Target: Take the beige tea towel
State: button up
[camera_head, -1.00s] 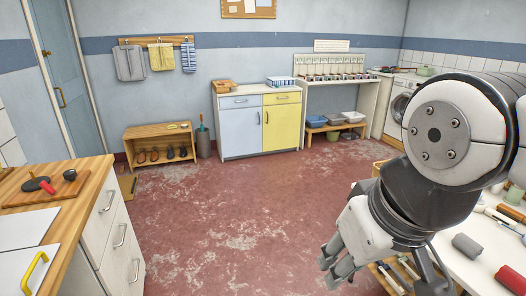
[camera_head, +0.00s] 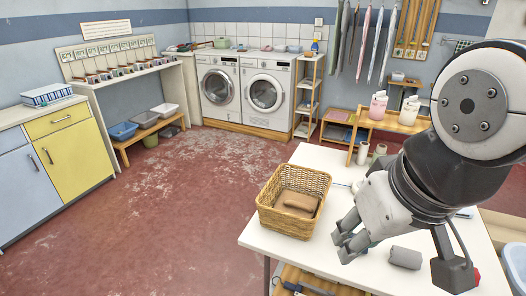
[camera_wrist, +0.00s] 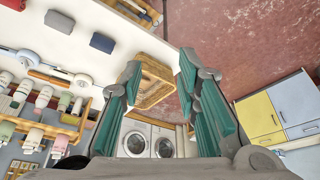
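A wicker basket (camera_head: 264,218) stands on the white table to the left of my gripper. Folded tan-brown cloth (camera_head: 297,201) lies inside it; I cannot tell whether this is the beige tea towel. My gripper (camera_head: 343,249) is empty and hangs above the table, to the right of the basket and apart from it. In the wrist view its two teal-padded fingers (camera_wrist: 160,72) are spread wide, and the basket (camera_wrist: 143,93) shows beyond them. The basket's inside does not show clearly there.
A grey roll (camera_head: 405,257) lies on the white table (camera_head: 330,262) near my gripper. Two washing machines (camera_head: 218,88) stand at the back. Cloths (camera_head: 361,45) hang at the back right. A yellow and blue cabinet (camera_head: 73,158) is at left. The red floor between is clear.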

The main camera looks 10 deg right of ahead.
aim_at(291, 202)
jog(key=i+j+z, duration=0.35)
jog(key=j+z, duration=0.15)
jog(key=j, duration=0.25)
jog(key=i+j+z, duration=0.1)
jog(key=j+z, duration=0.2)
jog(key=i+j+z, duration=0.1)
jog(key=j+z, duration=0.85)
jog(key=j, duration=0.1)
